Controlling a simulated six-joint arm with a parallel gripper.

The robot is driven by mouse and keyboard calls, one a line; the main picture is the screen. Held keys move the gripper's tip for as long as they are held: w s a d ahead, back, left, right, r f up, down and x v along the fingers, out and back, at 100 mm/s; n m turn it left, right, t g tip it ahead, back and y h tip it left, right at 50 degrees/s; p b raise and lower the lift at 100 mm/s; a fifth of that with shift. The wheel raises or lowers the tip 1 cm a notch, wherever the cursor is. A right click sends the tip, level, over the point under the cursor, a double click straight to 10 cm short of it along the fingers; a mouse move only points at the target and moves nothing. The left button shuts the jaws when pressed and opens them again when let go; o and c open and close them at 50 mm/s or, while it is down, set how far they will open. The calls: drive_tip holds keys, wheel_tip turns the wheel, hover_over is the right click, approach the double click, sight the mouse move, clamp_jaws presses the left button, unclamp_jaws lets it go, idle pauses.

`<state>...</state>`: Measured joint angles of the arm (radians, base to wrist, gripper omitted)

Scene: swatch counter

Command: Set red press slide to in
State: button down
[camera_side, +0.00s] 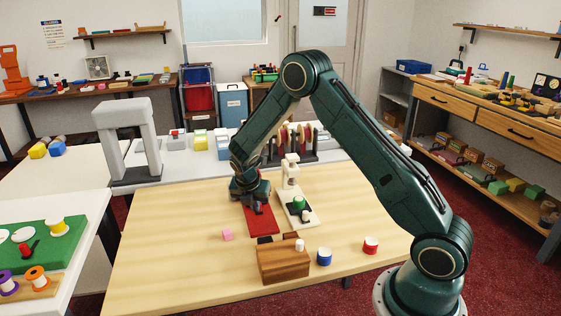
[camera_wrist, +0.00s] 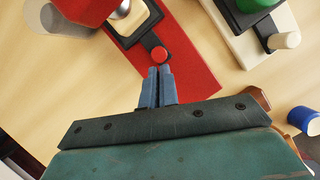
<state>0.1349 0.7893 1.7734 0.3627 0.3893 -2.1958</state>
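The red press (camera_side: 263,222) stands on the wooden table, its far part hidden behind my arm in the side view. In the wrist view its red base (camera_wrist: 190,62) runs diagonally, with a dark slide bar (camera_wrist: 151,40) that carries a small round red knob (camera_wrist: 160,54). A pale block sits at the inner end of the bar. My gripper (camera_side: 256,207) is low over the press. In the wrist view its two blue-grey fingers (camera_wrist: 159,72) are together, with nothing seen between them. Their tips are just short of the knob; I cannot tell whether they touch it.
A cream press with a green part (camera_side: 299,205) stands close to the right. The table's left side is clear.

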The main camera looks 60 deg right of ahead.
drive_tip(key=shift+w+d+r, duration=0.1)
drive_tip(key=shift+d, duration=0.25)
drive_tip(key=shift+a, duration=0.15)
drive_tip(key=a, duration=0.1)
drive_tip(key=s+a, duration=0.1)
drive_tip(key=a, duration=0.2)
drive_tip(key=shift+s+a+r, duration=0.2)
drive_tip(key=shift+r, duration=0.05)
drive_tip(key=v, duration=0.9)
drive_tip(key=shift+s+a+r, duration=0.1)
drive_tip(key=shift+s+r, duration=0.05)
drive_tip(key=shift+r, duration=0.05)
